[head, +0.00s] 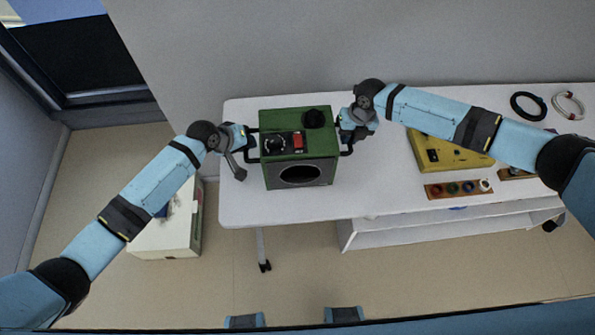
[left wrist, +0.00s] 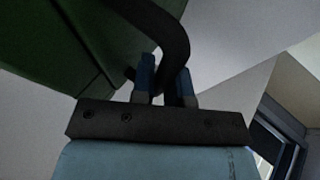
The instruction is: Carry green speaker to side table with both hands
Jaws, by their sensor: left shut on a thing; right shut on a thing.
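The green speaker (head: 283,128) is a box with a grey front, a dark round opening, and a red switch and dials on top. It is at the left part of the white table (head: 390,190); I cannot tell whether it touches the top. My left gripper (head: 250,142) is shut on the black handle at its left side. In the left wrist view the left gripper's blue fingers (left wrist: 163,82) close around the black handle (left wrist: 172,30), with the green speaker (left wrist: 45,45) beside it. My right gripper (head: 347,138) is at the right handle, shut on it, partly hidden by the wrist.
A low white side table or cabinet (head: 160,240) stands on the floor left of the white table. A yellow device (head: 443,155), a wooden strip with coloured knobs (head: 440,190), a black ring (head: 528,106) and a white cable coil (head: 568,105) lie to the right.

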